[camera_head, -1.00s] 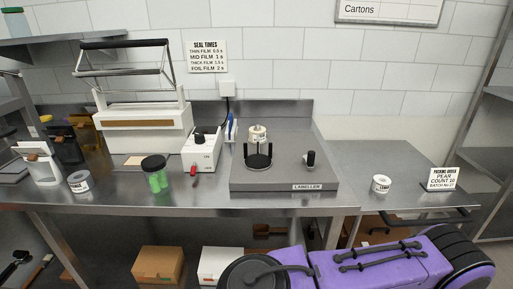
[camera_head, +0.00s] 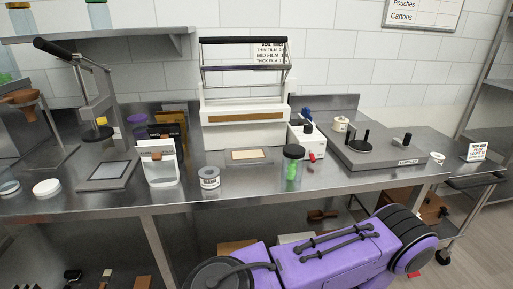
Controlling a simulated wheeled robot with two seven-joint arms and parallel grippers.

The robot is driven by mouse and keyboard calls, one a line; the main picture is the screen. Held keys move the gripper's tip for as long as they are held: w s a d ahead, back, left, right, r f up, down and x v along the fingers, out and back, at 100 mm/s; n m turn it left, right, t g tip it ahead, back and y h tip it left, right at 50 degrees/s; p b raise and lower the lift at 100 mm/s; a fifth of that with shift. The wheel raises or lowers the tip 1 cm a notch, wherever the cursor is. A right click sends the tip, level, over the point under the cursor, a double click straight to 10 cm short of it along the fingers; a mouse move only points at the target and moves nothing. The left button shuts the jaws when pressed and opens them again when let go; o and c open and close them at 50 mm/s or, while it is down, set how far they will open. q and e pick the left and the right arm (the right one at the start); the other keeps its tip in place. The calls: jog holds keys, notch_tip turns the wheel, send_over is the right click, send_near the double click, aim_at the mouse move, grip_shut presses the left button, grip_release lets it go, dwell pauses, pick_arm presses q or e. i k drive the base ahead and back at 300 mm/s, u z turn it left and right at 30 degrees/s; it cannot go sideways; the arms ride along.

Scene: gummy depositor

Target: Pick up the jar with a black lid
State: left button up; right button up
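The jar with a black lid (camera_head: 292,167) stands upright on the steel bench in the head view, right of centre. It is clear, with green pieces inside its lower part, and it is near the front edge of the bench. Neither gripper shows in this view. A purple and black part of my own arm fills the bottom right, below the bench edge and apart from the jar.
A white sealer (camera_head: 243,130) stands behind the jar, and a white control box (camera_head: 307,142) is close at its right. The labeller (camera_head: 385,152) is farther right.

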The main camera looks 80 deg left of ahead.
aim_at(292, 169)
jog(key=u, duration=0.05)
jog(key=k, duration=0.15)
jog(key=u, duration=1.2)
